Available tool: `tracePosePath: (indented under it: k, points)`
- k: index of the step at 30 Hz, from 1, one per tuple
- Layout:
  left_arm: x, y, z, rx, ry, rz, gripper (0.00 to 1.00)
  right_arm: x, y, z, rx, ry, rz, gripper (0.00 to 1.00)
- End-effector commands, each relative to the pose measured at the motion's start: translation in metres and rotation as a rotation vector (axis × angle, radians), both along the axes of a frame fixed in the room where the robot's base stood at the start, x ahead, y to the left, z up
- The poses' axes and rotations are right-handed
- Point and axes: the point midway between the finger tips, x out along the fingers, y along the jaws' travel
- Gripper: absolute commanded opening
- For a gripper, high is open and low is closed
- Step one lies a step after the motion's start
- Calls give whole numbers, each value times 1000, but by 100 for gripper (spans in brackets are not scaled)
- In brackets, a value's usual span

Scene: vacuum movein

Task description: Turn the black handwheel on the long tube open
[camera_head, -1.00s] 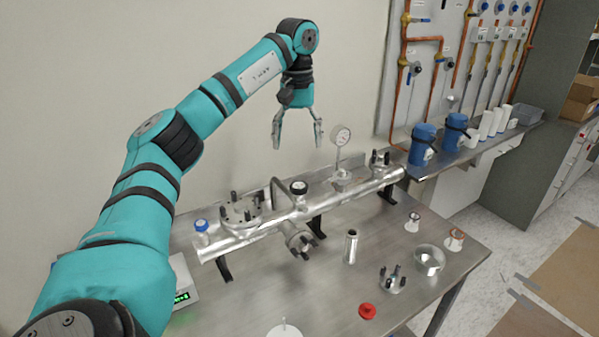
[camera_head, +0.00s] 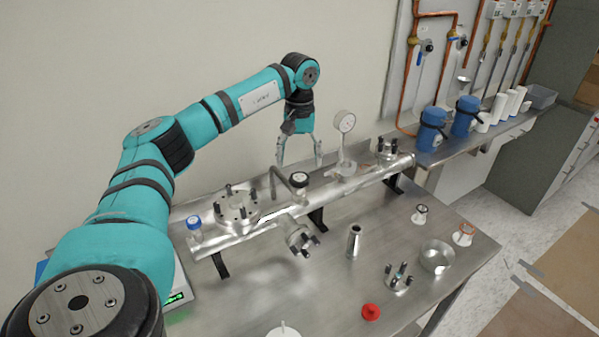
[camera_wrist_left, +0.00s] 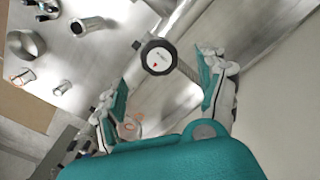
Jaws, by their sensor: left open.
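The long metal tube (camera_head: 345,188) lies across the bench on black supports. The black handwheel (camera_head: 299,180) sits on a short stem on top of the tube. In the left wrist view the handwheel (camera_wrist_left: 158,57) shows from above as a black ring with a white centre and a red mark. My left gripper (camera_head: 299,163) points down with fingers spread and empty, just above and behind the handwheel in the head view. In the wrist view the handwheel lies between the two fingers' lines, near the tips, with no visible contact. My right gripper is not in view.
A bent pipe (camera_head: 280,178) rises left of the handwheel. A bolted flange (camera_head: 238,207) is further left.

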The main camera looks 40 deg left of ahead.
Motion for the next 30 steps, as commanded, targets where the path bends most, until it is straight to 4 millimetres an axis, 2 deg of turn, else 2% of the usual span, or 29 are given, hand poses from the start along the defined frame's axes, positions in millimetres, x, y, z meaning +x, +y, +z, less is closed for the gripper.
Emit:
tracePosePath:
  k: [4,9,14,21,30]
  points:
    - [-1,0,-27,0,4,1,74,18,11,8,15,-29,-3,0]
    - [0,0,-47,-1,1,1,74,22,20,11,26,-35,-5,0]
    - [0,0,-55,-1,-1,0,74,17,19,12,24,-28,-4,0]
    - [0,0,-56,-1,-1,0,74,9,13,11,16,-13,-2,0]
    - [0,0,-55,-1,-1,0,35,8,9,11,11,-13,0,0]
